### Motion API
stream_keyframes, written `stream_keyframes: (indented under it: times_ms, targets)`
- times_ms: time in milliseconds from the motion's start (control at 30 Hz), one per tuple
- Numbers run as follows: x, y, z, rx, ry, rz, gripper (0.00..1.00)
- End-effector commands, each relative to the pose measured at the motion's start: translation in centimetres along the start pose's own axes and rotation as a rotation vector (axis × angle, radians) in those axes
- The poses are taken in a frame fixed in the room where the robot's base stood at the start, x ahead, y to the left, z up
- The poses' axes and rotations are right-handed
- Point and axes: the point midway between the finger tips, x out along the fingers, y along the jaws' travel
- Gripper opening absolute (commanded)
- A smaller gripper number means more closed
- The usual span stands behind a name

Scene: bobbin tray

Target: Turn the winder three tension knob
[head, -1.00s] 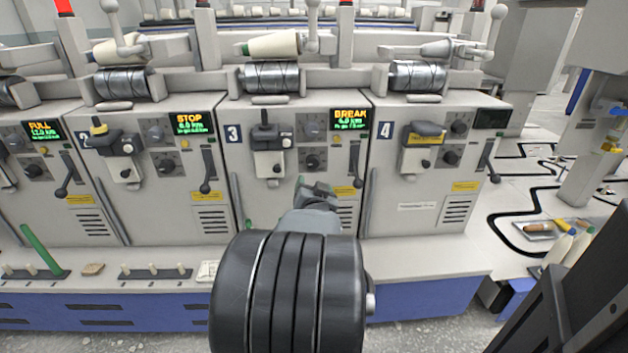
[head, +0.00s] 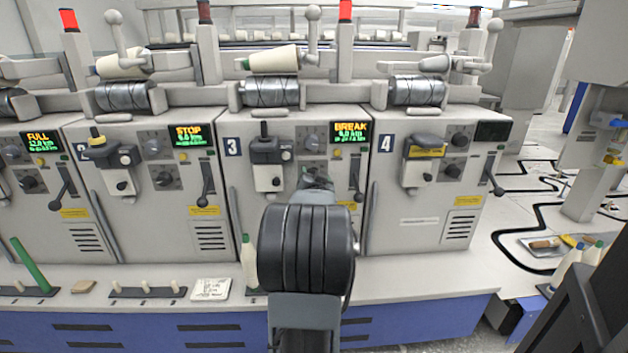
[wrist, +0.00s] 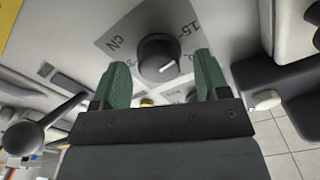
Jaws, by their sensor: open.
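The tension knob (wrist: 158,58) is a round black dial with a white pointer line, on a grey scale plate marked cN and 15. In the wrist view it shows between the two green fingers of my gripper (wrist: 160,64), with a gap on each side. The pointer slants toward the lower right of that view. My gripper is open and empty. In the head view my gripper (head: 316,182) is in front of the panel of winder three (head: 240,190) and hides the lower knob. The upper knob (head: 312,142) is visible above it.
The lever of winder three (head: 357,185) is just right of my gripper; a black ball lever (wrist: 24,138) shows at left in the wrist view. The BREAK display (head: 350,132) is above. Winder four (head: 410,215) stands to the right. A bobbin (head: 249,262) stands on the ledge.

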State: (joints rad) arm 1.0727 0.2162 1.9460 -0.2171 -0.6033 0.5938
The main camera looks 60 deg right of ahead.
Motion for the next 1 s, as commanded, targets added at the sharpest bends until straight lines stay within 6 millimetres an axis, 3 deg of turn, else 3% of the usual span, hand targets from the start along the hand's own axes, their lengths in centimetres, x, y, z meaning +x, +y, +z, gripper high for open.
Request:
stream_keyframes:
  times_ms: [367,900,1000]
  targets:
    - [0.45,-0.02,0.02,0.0,-0.001,0.0,0.68]
    - [0.42,-0.03,0.02,0.0,-0.001,0.0,0.19]
    - [0.42,-0.04,0.02,0.003,-0.001,0.0,0.19]
